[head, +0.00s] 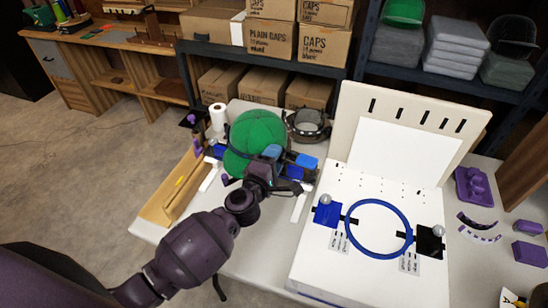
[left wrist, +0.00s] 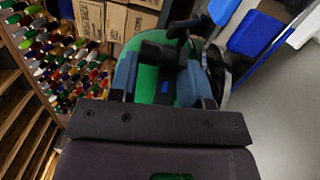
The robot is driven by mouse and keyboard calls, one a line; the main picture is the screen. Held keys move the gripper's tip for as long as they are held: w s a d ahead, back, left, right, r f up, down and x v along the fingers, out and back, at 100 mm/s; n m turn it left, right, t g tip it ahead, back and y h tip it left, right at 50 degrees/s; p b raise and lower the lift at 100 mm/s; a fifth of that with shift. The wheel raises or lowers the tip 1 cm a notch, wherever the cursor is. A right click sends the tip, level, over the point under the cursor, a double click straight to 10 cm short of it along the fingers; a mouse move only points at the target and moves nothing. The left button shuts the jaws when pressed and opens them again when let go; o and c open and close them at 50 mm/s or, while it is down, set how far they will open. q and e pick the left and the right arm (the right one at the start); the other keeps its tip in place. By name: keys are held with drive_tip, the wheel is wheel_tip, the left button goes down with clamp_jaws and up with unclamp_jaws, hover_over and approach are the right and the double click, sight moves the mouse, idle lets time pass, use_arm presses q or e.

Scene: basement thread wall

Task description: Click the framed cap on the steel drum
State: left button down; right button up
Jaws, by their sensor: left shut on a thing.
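The green cap (head: 250,138) is at the back of the white table, crown up, with a dark strip across it. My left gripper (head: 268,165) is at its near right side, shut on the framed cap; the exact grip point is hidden. In the left wrist view the green cap (left wrist: 148,82) shows between the two blue-grey fingers, with a black part across it. A grey round piece with a dark rim (head: 308,122), perhaps the steel drum, stands just right of and behind the cap. Whether they touch is unclear. My right gripper is out of view.
A white board with a blue hoop (head: 348,231) and an upright panel (head: 405,145) stand to the right. A wooden tray (head: 180,190) lies left, near a paper roll (head: 218,118). Blue blocks (head: 306,162) sit beside the gripper. Purple parts (head: 474,187) lie far right.

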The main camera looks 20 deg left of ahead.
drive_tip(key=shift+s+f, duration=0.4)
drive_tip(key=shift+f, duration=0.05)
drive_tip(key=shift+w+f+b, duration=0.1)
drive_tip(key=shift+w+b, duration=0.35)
drive_tip(key=shift+b, duration=0.1)
